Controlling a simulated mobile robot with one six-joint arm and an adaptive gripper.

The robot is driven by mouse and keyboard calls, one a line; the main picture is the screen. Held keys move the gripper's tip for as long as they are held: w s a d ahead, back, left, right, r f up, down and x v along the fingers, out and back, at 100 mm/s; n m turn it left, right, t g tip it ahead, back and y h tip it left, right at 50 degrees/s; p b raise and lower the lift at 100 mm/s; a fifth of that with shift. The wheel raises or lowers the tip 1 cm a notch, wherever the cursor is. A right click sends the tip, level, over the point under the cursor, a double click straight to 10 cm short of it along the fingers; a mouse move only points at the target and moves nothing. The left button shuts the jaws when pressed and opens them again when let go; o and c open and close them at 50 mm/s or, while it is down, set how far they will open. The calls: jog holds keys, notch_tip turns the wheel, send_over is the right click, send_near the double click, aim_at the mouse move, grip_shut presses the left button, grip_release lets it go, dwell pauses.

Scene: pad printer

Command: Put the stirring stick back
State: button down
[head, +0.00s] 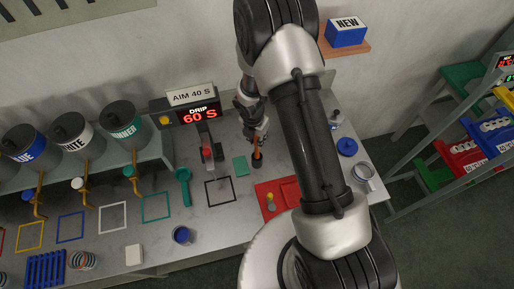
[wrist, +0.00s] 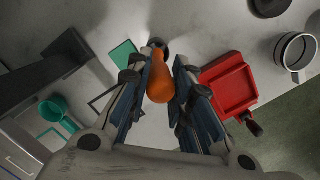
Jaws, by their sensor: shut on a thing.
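The stirring stick (wrist: 160,84) has an orange handle and stands between my fingers in the wrist view. My gripper (wrist: 166,88) is shut on it. In the head view my gripper (head: 258,134) points down at the bench, and a short orange-brown part of the stick (head: 257,150) shows below the fingertips. A small dark round piece (head: 257,160) is at its lower end. I cannot tell whether that is a holder or part of the stick, or whether it touches the bench.
A red tray (head: 270,192) lies right of my gripper; a green pad (head: 240,165) and black square outline (head: 220,190) lie left. A drip display (head: 199,115) reads 60 S, under a sign reading AIM 40 S. A mug (head: 362,174) stands at the right bench edge.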

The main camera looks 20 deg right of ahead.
jog(key=shift+f+b, duration=1)
jog(key=shift+f, duration=1.95)
jog(key=c, duration=1.4)
grip_release()
jog(key=shift+c, duration=0.2)
